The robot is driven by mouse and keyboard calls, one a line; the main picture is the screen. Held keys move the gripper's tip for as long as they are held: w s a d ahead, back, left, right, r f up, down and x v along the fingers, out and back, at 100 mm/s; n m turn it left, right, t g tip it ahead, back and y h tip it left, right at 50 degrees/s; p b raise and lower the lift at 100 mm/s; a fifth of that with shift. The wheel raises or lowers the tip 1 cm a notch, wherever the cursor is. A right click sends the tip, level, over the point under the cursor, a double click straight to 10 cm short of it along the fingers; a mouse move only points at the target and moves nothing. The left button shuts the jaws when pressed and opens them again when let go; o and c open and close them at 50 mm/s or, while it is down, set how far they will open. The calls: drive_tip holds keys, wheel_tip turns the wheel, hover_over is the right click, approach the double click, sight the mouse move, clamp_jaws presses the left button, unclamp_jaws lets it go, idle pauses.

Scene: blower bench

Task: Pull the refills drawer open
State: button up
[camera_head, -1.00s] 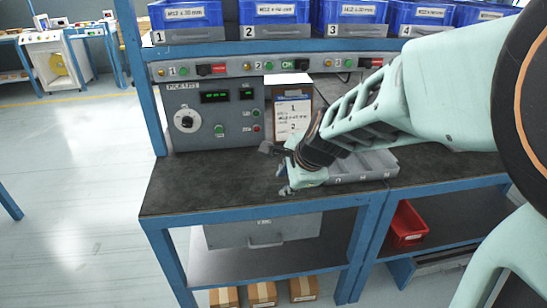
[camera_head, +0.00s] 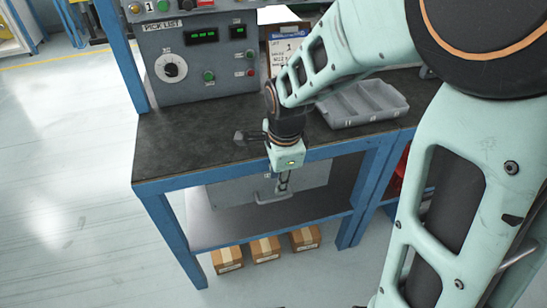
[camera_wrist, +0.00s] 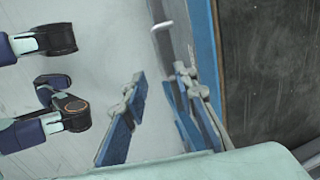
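The drawer (camera_head: 228,196) is a grey box under the bench top, with a pale bar handle (camera_head: 273,199) low on its front. It looks shut, and its label is too small to read. My gripper (camera_head: 284,184) points down in front of the bench edge, close to the right end of the handle. In the wrist view my gripper (camera_wrist: 160,74) has its two blue-padded fingers apart with nothing between them. The handle (camera_wrist: 161,26) shows beyond the fingertips there, apart from them. My wrist covers part of the drawer's top edge.
The bench top (camera_head: 190,150) carries a pick-list panel (camera_head: 190,62) and a grey divided tray (camera_head: 362,103). A lower shelf (camera_head: 220,228) sits below the drawer. Several cardboard boxes (camera_head: 265,250) stand beneath it. A blue bench leg (camera_head: 358,205) stands right of the drawer. Floor at left is clear.

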sight(275, 198)
drive_tip(key=f+b, duration=0.1)
drive_tip(key=f, duration=0.2)
drive_tip(key=w+f, duration=0.1)
drive_tip(key=f, duration=0.2)
drive_tip(key=f+b, duration=0.1)
drive_tip(key=f, duration=0.2)
drive_tip(key=shift+w+a+b, duration=0.3)
drive_tip(key=shift+w, duration=0.05)
drive_tip(key=shift+c, duration=0.4)
clamp_jaws()
